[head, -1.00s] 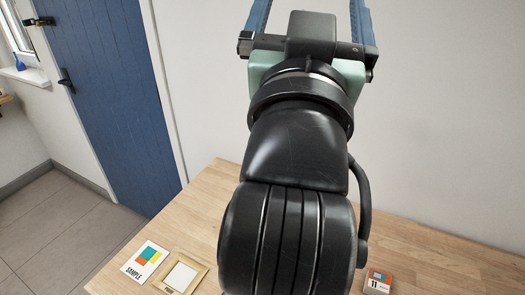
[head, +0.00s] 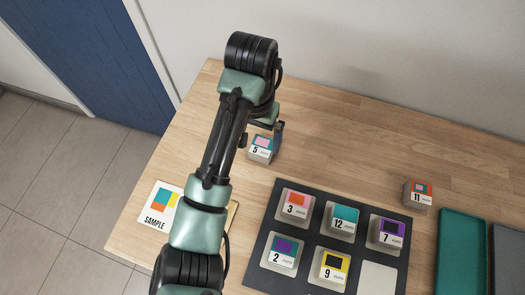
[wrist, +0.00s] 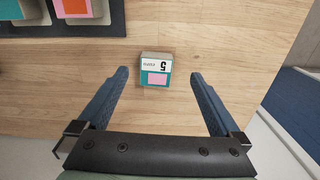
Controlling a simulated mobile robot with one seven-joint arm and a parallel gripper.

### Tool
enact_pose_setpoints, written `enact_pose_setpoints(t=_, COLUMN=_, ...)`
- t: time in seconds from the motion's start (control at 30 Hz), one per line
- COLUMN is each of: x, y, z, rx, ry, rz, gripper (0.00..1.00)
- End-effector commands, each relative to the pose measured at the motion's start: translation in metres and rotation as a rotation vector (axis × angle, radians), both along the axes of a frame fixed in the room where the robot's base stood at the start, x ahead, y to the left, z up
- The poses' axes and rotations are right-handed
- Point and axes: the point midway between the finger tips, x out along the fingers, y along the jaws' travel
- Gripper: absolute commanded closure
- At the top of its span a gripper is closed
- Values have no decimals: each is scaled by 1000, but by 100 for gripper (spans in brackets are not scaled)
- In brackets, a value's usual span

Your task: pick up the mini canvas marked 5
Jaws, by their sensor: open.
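The mini canvas marked 5 (head: 261,149) is a small block with a teal and pink picture and a white label. It stands on the wooden table near the far left, apart from the dark mat. In the wrist view the canvas marked 5 (wrist: 156,69) lies ahead of my gripper (wrist: 158,72), in line with the gap between the blue fingers. The fingers are wide apart and nothing is between their pads that I can see touching. In the head view my gripper (head: 263,134) is at the canvas, mostly hidden by my arm.
A dark mat (head: 268,226) holds several numbered canvases, with 3 (head: 296,204) nearest. Canvas 11 (head: 418,195) stands alone at right, near a teal tray (head: 461,255). A SAMPLE card (head: 162,206) lies left. The table (head: 340,125) behind is clear.

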Motion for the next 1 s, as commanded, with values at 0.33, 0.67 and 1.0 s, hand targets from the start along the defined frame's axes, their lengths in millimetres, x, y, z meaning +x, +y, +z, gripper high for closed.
enact_pose_setpoints(t=0.33, x=0, y=-1, z=-34, rx=0, ry=-1, rz=-1, gripper=0)
enact_pose_setpoints(t=0.67, x=1, y=-7, z=-78, rx=1, ry=-1, rz=0, gripper=0)
enact_pose_setpoints(t=1.0, x=2, y=-8, z=-82, rx=0, ry=-4, rz=0, gripper=9)
